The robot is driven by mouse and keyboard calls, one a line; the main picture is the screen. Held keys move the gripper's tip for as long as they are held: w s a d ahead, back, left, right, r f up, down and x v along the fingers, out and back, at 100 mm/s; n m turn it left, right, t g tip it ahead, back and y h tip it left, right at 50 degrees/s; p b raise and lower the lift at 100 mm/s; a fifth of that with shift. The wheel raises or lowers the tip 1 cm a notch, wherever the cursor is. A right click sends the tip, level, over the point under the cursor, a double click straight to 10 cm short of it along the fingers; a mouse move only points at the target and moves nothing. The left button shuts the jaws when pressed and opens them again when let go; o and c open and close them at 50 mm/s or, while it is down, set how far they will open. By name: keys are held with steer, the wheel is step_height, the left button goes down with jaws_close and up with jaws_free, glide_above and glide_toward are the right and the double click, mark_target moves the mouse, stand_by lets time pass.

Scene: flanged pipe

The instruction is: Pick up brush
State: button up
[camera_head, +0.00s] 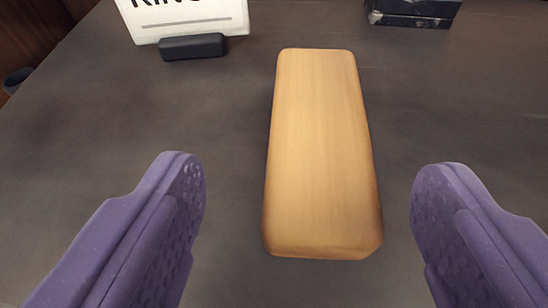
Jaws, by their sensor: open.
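A wooden block-shaped object (320,150), light tan with rounded edges, lies on the dark table in the middle of the view. It is likely the brush; no bristles show, and its underside is hidden. Its long side runs away from me. My gripper (311,200) is open, with one purple finger to the left of the wooden object and one to the right. Neither finger appears to touch it, and there is a gap on both sides.
The dark grey table (90,130) is clear around the wooden object. A white sign (186,16) with partly cut-off lettering stands in a black base (193,46) at the back left. A black box-like object (412,12) sits at the back right.

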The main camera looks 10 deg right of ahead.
mark_target(321, 136)
steer(key=b+x, duration=0.1)
steer(key=x, duration=0.1)
steer(key=b+x, duration=0.1)
steer(key=x, duration=0.1)
steer(key=b+x, duration=0.1)
steer(key=x, duration=0.1)
steer(key=shift+w+d+f, duration=0.1)
steer(key=shift+w+d, duration=0.2)
steer(key=shift+d, duration=0.1)
steer(key=c, duration=1.3)
